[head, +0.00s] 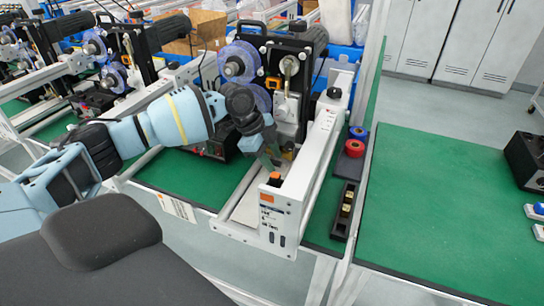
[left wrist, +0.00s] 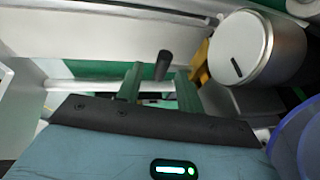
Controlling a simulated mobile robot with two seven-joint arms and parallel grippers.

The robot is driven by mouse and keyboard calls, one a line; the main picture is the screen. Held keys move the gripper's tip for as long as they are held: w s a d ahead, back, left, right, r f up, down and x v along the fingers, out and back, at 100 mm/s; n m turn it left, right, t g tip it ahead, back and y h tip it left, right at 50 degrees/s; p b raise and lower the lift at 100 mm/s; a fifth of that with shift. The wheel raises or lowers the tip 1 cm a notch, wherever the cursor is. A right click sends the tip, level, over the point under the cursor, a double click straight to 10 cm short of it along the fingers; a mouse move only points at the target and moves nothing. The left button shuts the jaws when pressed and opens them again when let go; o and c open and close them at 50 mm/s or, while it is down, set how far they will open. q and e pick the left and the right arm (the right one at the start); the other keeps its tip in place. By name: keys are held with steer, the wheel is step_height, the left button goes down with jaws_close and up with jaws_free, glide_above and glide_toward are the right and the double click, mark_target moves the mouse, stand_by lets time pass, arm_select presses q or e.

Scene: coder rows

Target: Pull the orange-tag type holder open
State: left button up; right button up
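The coder machine (head: 290,85) stands on the green bench with a white frame (head: 310,165) reaching towards me. A small orange block (head: 274,178) sits at the near end of this frame, above an orange label. I cannot tell for sure which part is the type holder. My left gripper (head: 270,155) is over the frame, just behind the orange block. In the left wrist view, the left gripper (left wrist: 160,82) has its two green fingers apart. A dark peg-like handle (left wrist: 163,65) shows between and beyond the fingertips, seemingly not gripped. My right gripper is out of view.
A metal cylinder (left wrist: 245,50) with a yellow-orange piece (left wrist: 203,62) is close right of the fingers. Red and blue rolls (head: 355,143) and a black tray (head: 344,208) lie right of the frame. The green mat (head: 440,210) at right is mostly clear.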

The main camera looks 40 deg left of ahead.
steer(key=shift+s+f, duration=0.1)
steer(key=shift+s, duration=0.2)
arm_select(q)
jaws_close()
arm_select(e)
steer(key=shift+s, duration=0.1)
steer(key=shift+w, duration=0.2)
